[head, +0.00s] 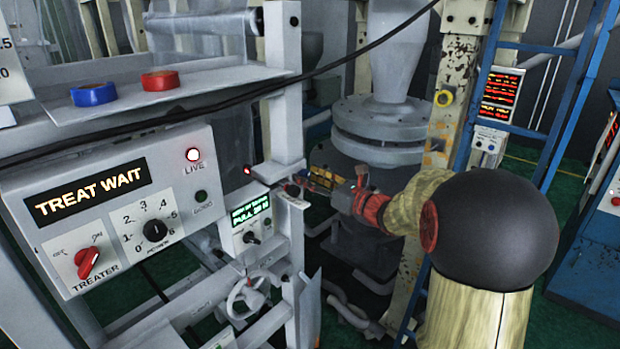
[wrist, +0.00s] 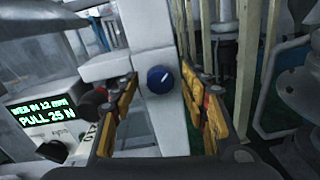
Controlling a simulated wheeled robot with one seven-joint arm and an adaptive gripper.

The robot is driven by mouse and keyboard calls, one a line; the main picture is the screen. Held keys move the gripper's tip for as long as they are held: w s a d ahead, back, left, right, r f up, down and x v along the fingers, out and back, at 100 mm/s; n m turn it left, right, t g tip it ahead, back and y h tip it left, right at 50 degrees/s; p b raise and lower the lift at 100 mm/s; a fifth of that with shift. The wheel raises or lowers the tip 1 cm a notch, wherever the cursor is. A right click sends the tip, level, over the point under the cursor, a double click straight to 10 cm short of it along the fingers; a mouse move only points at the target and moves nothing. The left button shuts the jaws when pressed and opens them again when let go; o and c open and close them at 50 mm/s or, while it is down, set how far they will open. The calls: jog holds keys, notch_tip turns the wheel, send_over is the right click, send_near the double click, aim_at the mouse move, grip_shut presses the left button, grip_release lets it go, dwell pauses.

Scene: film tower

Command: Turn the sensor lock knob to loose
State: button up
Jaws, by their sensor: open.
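A round blue knob (wrist: 160,79) with a short slanted white mark sits on a pale grey post face in the wrist view. I take it for the sensor lock knob; no loose or lock label is legible. My gripper (wrist: 162,88) is open, its yellow and dark fingers left and right of the knob in the picture. The knob shows between them, with no contact visible. In the head view my gripper (head: 312,182) reaches left to the grey frame, small and partly blurred into the machinery, and I cannot make out the blue knob there.
A small panel (head: 250,222) with a green display and a dark knob is just left of my gripper. The treater panel (head: 105,208) is nearer, at left. A handwheel (head: 246,297) is below. A dark cable (head: 200,93) crosses above.

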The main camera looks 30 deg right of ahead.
jog(key=shift+c, duration=1.1)
jog(key=c, duration=0.9)
jog(key=shift+c, duration=0.2)
jog(key=shift+f+n+b, duration=0.1)
jog(key=shift+n+b, duration=0.2)
jog(key=shift+b, duration=0.25)
jog(key=n+b, duration=1.7)
jog(key=b, duration=1.2)
jog(key=shift+f+n+y, duration=0.1)
jog(key=shift+n+y, duration=0.2)
